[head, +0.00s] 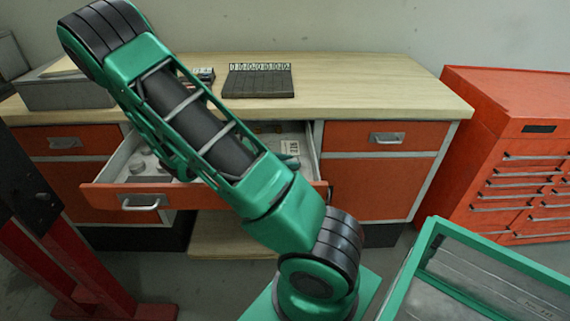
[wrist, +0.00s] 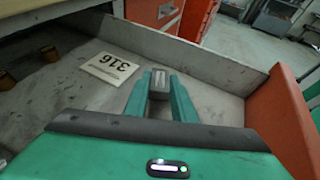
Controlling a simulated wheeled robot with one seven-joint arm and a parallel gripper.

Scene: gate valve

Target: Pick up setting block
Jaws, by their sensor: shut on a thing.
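My gripper (wrist: 158,97) points down into the open drawer, its two green fingers on either side of a small grey metal block (wrist: 159,80), the setting block. The fingers are shut on it. The block is in the drawer near its corner; I cannot tell whether it touches the drawer floor. In the head view, a bit of green gripper (head: 288,161) shows at the right of the open drawer (head: 105,197), mostly behind my arm. The block is hidden there.
A white card marked 316 (wrist: 110,67) lies left of the fingers, with brass-coloured pieces (wrist: 48,53) farther left. Grey drawer walls (wrist: 215,65) stand close beyond and right of the gripper. The wooden bench top (head: 370,95) overhangs the drawer; a red cabinet (head: 510,130) stands right.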

